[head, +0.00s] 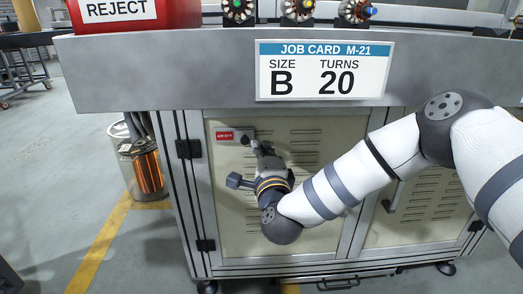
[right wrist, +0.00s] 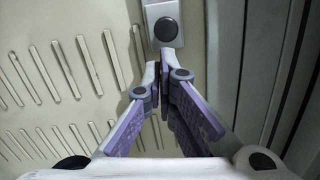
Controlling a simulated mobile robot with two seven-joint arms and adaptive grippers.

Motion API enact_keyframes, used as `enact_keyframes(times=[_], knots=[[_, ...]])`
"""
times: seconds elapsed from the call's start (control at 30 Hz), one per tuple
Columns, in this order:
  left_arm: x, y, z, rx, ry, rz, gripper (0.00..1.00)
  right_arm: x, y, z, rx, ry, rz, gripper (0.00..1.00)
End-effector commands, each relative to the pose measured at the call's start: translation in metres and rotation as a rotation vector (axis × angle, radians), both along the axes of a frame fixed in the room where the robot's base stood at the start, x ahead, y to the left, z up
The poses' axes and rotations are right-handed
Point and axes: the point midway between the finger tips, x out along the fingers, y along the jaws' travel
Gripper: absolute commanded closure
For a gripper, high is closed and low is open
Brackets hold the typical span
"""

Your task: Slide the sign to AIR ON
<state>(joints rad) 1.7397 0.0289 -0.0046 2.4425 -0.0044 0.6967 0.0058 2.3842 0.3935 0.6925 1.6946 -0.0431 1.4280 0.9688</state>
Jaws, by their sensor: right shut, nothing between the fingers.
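The sign (head: 225,135) is a small plate with a red label, on the upper part of the beige cabinet door in the head view. Its white lettering is too small to read with certainty. At its right end is a grey plate with a dark round knob (head: 246,137); the knob also shows at the top of the right wrist view (right wrist: 166,29). My right gripper (head: 257,146) is shut and empty, just right of and below the knob. In the right wrist view its fingertips (right wrist: 163,76) lie just below the knob plate; I cannot tell whether they touch it. My left gripper is out of view.
The grey bench edge (head: 160,75) with a job card (head: 325,70) overhangs the door. A red REJECT bin (head: 135,15) stands on top. A clear container with a copper coil (head: 148,172) stands left of the cabinet. A door handle (head: 392,198) is at right.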

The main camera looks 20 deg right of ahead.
Motion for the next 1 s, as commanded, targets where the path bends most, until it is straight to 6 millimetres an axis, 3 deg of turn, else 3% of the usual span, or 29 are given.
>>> enact_keyframes(times=[0.13, 0.3, 0.47, 1.0], knots=[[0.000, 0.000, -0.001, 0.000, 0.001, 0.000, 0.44, 0.001, 0.005, 0.000, 0.000, 0.000, 0.002, 1.00], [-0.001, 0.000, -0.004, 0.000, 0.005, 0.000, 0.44, 0.010, 0.035, -0.001, 0.001, -0.001, 0.003, 1.00], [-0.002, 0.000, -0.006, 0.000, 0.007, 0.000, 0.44, 0.015, 0.053, -0.001, 0.000, 0.000, 0.001, 1.00], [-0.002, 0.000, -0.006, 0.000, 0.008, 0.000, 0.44, 0.019, 0.049, -0.003, 0.000, 0.001, 0.002, 1.00]])
